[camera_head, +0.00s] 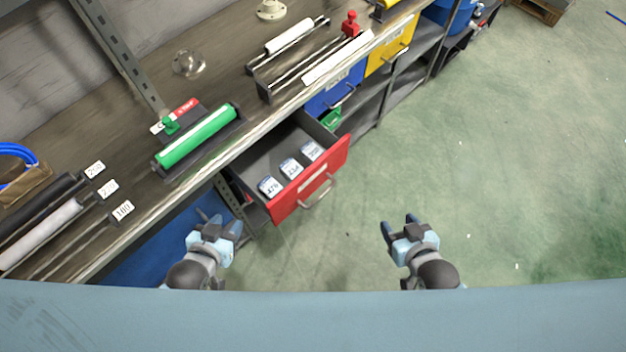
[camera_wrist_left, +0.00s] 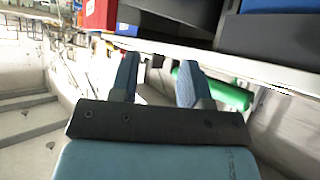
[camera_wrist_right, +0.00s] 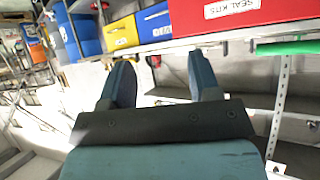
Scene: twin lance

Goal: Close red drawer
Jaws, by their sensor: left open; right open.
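The red drawer (camera_head: 310,184) is pulled out from under the workbench in the head view. Its metal handle (camera_head: 318,192) is on the red front, and several white labelled items (camera_head: 290,168) lie inside. The red front also shows in the right wrist view (camera_wrist_right: 185,18) with a "SEAL KITS" label, and a red part shows in the left wrist view (camera_wrist_left: 97,14). My left gripper (camera_head: 222,222) is open and empty, left of and below the drawer front. My right gripper (camera_head: 399,222) is open and empty, to the right of the drawer front and apart from it.
A blue drawer (camera_head: 335,90) and a yellow drawer (camera_head: 392,52) sit further right, apparently shut. The green floor (camera_head: 480,170) on the right is clear.

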